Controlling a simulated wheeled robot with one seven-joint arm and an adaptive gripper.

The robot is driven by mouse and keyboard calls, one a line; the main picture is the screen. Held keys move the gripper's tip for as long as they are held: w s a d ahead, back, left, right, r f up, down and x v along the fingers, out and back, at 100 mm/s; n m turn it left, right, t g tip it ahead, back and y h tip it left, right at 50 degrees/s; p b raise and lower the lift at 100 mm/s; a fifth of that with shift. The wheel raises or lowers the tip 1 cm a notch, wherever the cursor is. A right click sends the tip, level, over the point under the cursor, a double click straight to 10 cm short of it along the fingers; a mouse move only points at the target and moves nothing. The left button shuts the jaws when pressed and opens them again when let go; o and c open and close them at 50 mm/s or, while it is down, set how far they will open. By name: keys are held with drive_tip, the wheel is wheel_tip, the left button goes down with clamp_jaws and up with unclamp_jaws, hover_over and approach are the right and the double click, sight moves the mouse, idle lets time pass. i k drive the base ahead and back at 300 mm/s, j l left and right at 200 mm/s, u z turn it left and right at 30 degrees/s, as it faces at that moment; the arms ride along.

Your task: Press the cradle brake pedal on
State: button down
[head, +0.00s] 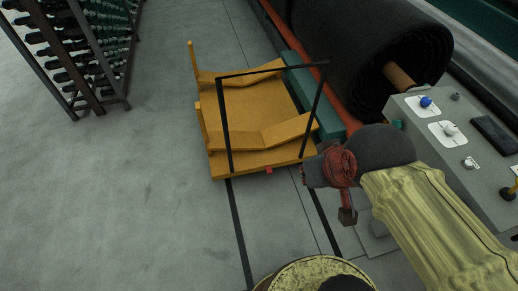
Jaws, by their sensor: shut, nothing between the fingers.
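The orange cradle (250,105) stands on the floor in the upper middle of the head view, with two V-shaped supports and a black handle frame (224,125). A small red brake pedal (268,170) sticks out low on its near edge. I cannot tell whether the pedal is up or down. My gripper (347,218) is shut and empty, pointing down, to the right of and nearer than the pedal. It is apart from the pedal in the picture.
A large dark roll (370,50) lies behind the cradle on the right. A grey control panel (455,150) with knobs stands at the right. A rack of spools (75,50) is at upper left. Dark floor lines (239,235) run toward me. The left floor is clear.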

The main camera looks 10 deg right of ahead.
sight(269, 169)
drive_tip(key=i+j, duration=0.2)
drive_tip(key=i, duration=0.3)
drive_tip(key=i+j, duration=0.2)
drive_tip(key=i, duration=0.3)
